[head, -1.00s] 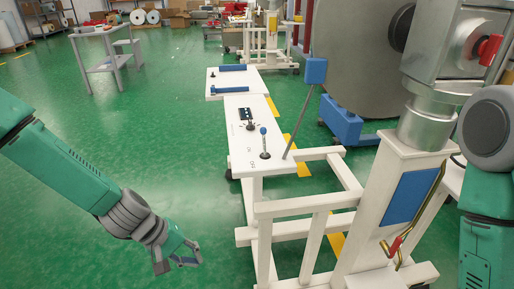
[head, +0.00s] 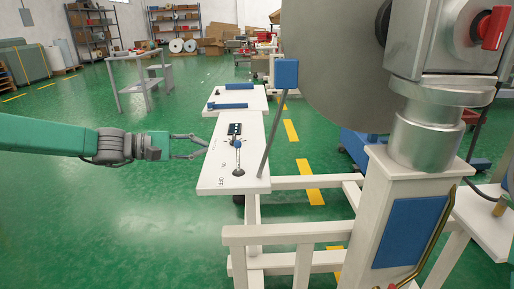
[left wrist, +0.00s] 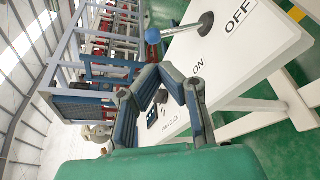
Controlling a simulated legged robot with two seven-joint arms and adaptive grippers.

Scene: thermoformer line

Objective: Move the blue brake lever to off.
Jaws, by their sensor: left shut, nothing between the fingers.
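The brake lever, a thin rod with a blue ball knob (head: 237,143), stands on the white panel (head: 215,183), beside printed ON and OFF marks. In the left wrist view its blue ball (left wrist: 153,35) and rod show above and beyond my fingertips, with a gap between. The rod leans from its dark base between ON and OFF; I cannot tell its exact setting. My left gripper (head: 204,146) is left of the lever, by the panel's left edge, fingers pointing right. In the left wrist view its fingertips (left wrist: 162,68) meet, with nothing between them. My right gripper is out of view.
A tall rod with a blue block (head: 286,73) rises right of the lever. A control box with switches (head: 235,129) sits behind the lever. A white post with a blue plate (head: 411,232) and a large grey roll (head: 345,70) stand right.

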